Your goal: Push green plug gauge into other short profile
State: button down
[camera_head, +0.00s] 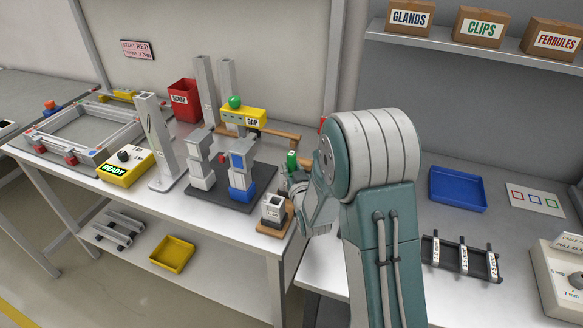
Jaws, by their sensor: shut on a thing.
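A green plug gauge (292,161) stands upright near the right end of the left bench, beside my wrist. My gripper (297,181) is shut on it, though my arm hides most of the fingers and the gauge's lower end. A short grey profile (273,206) with a dark square opening on top stands upright on a wooden base at the bench's front right corner. It is in front of and left of my gripper. Whether the gauge touches a profile behind my wrist cannot be told.
A dark mat (205,198) holds grey uprights and a blue-based fixture (241,180). A yellow GAP block (243,117) with a green dome is behind. A yellow READY box (125,167) and red SCRAP bin (184,99) stand left. A blue tray (458,189) lies right.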

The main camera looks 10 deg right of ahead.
dwell(0.3)
jog(key=shift+c, duration=1.9)
grip_release()
jog(key=s, duration=1.2)
jog(key=shift+d, duration=0.2)
jog(key=shift+w, duration=0.1)
